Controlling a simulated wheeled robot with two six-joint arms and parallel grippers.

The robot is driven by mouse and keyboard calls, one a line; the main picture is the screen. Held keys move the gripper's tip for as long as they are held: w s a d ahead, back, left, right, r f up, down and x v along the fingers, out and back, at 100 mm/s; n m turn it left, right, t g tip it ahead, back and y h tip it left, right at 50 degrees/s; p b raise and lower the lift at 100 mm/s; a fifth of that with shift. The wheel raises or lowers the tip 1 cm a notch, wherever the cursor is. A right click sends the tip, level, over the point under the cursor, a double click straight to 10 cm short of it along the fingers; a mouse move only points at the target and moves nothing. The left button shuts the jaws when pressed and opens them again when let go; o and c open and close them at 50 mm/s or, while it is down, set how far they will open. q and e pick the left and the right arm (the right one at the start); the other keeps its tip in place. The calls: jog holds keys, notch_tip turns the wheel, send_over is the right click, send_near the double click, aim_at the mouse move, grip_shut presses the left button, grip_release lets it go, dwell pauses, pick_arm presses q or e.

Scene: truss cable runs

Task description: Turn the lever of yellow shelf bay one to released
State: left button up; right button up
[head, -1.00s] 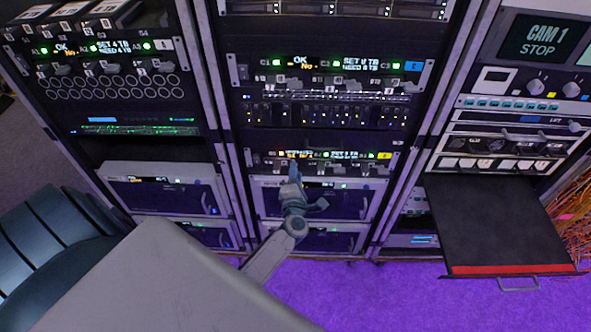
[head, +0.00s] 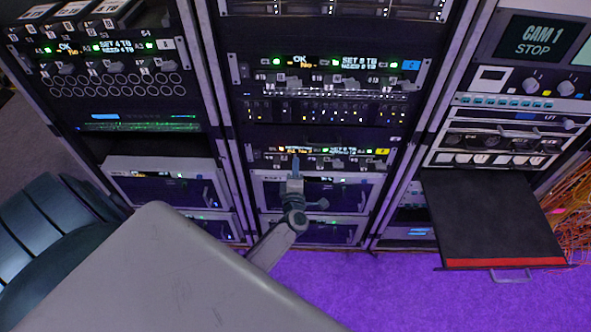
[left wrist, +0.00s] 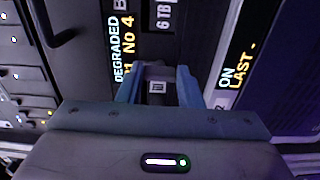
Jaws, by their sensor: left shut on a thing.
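The yellow shelf (head: 340,163) is the dark strip with a yellow tag at its right end, low in the middle rack. My left gripper (head: 295,164) is at the left part of this shelf and covers some of it. In the left wrist view the blue fingers of the left gripper (left wrist: 158,88) are shut on a dark grey lever (left wrist: 157,72), with a small pale mark between the fingertips. I cannot read the lever's bay number. My right gripper is not in view.
Shelves with similar levers and green lights (head: 340,66) are above. A grey drawer unit (head: 335,195) is just below the shelf. A black pull-out tray (head: 490,215) with a red edge sticks out at the right. Purple floor (head: 400,290) is open in front.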

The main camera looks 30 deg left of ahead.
pick_arm(q)
jog(key=o, duration=1)
jog(key=b+v, duration=0.2)
jog(key=v, duration=0.9)
jog(key=shift+b, duration=0.3)
jog(key=shift+a, duration=0.1)
